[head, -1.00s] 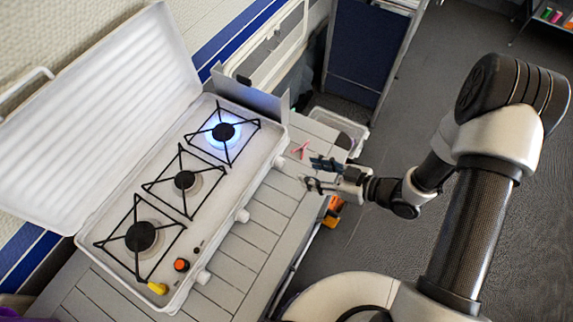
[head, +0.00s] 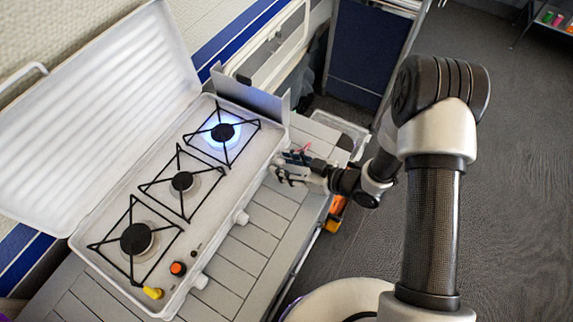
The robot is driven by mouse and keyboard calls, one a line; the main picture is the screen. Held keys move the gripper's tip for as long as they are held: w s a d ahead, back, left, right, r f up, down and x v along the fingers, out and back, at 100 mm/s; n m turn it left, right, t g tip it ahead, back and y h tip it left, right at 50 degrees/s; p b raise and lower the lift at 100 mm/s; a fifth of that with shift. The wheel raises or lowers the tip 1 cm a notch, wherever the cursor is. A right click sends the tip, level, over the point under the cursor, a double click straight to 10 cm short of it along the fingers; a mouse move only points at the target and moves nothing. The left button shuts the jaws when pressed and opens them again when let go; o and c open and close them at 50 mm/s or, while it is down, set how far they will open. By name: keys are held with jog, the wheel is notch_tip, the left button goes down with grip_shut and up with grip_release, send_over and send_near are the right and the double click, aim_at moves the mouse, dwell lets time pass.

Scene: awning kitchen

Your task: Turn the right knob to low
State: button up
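The white three-burner stove (head: 108,270) stands on a slatted counter with its lid open. A blue flame burns on the far burner (head: 222,132); the middle burner (head: 182,181) and the near burner (head: 137,238) show no flame. The far knob, beside the lit burner, is hidden or nearly hidden by my gripper (head: 278,168). My gripper is at the stove's right edge there, its fingers apart. I cannot tell whether they touch the knob.
An orange-red button (head: 178,268) and a yellow piece (head: 153,293) are at the stove's near end. A raised metal side panel (head: 250,95) stands at its far end. The slatted counter (head: 262,222) is clear along the stove's right side. An orange object (head: 337,207) is beyond the counter edge.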

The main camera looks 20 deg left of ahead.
jog(key=c, duration=0.9)
jog(key=n+b, duration=0.1)
jog(key=n+t+b, duration=0.1)
jog(key=b, duration=0.1)
jog(key=shift+s+f+t, duration=0.1)
jog(key=shift+f+t, duration=0.15)
jog(key=shift+t, duration=0.05)
jog(key=shift+r+n+t+b, duration=0.2)
jog(key=shift+n+t+b, duration=0.2)
jog(key=shift+n+b, duration=0.25)
jog(key=o, duration=1)
jog(key=shift+o, duration=0.2)
jog(key=shift+d, duration=0.1)
jog(key=v, duration=1.2)
jog(key=shift+r, duration=0.1)
